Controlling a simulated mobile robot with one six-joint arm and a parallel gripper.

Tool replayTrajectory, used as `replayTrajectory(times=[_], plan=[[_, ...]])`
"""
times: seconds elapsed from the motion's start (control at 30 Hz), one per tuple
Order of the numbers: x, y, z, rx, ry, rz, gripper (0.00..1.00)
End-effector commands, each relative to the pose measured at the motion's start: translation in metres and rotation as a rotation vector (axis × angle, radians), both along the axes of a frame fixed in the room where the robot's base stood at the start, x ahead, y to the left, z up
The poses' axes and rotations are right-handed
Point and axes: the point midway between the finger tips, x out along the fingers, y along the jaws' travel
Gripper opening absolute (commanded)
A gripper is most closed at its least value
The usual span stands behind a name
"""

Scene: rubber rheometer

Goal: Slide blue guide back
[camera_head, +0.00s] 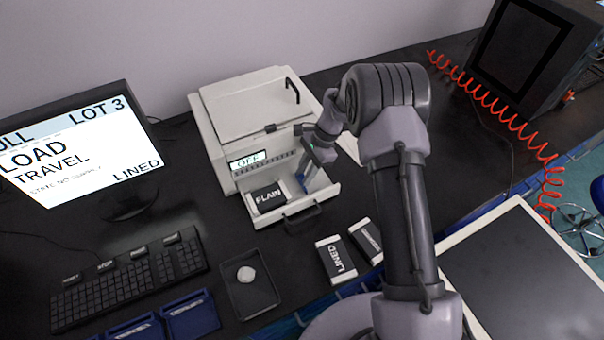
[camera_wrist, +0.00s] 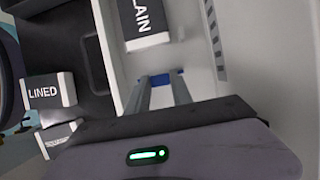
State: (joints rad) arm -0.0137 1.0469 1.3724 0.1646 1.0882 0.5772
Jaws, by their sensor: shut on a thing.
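The blue guide (camera_head: 306,183) stands in the open drawer (camera_head: 325,193) of the white rheometer, toward the drawer's right side. My gripper (camera_head: 309,172) reaches down into the drawer and is shut on the guide. In the wrist view the blue guide (camera_wrist: 162,79) shows at the tips of my two grey fingers (camera_wrist: 160,88). My fingers hide part of the guide. A block marked PLAIN (camera_head: 267,198) lies in the left part of the drawer, apart from my fingers.
The rheometer (camera_head: 225,165) shows OFF on its display, and its lid is down. Blocks marked LINED (camera_head: 336,260) and another block (camera_head: 366,241) lie in front of the drawer. A black tray (camera_head: 248,290) with a pale lump, a keyboard (camera_head: 130,280) and a monitor (camera_head: 90,150) stand left.

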Motion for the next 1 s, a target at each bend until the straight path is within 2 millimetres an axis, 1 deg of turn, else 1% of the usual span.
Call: replayTrajectory(times=[0.03, 0.1, 0.2, 0.3, 0.43, 0.67, 0.7, 0.77, 0.8, 1.0], plan=[[0.006, -0.012, 0.0, 0.0, -0.002, -0.005, 0.0], [0.013, -0.03, -0.001, 0.0, -0.001, -0.006, 0.0], [0.021, -0.05, -0.001, 0.0, -0.002, -0.004, 0.0], [0.026, -0.062, 0.0, -0.001, -0.001, -0.003, 0.0], [0.029, -0.069, 0.0, 0.0, -0.002, -0.002, 0.0], [0.029, -0.07, 0.0, -0.002, -0.004, -0.001, 0.0], [0.029, -0.07, 0.0, -0.002, -0.004, -0.001, 0.29], [0.029, -0.07, 0.001, -0.002, -0.003, -0.002, 0.41], [0.029, -0.069, 0.0, -0.002, -0.003, -0.002, 0.48], [0.029, -0.069, 0.0, 0.0, -0.002, -0.002, 0.49]])
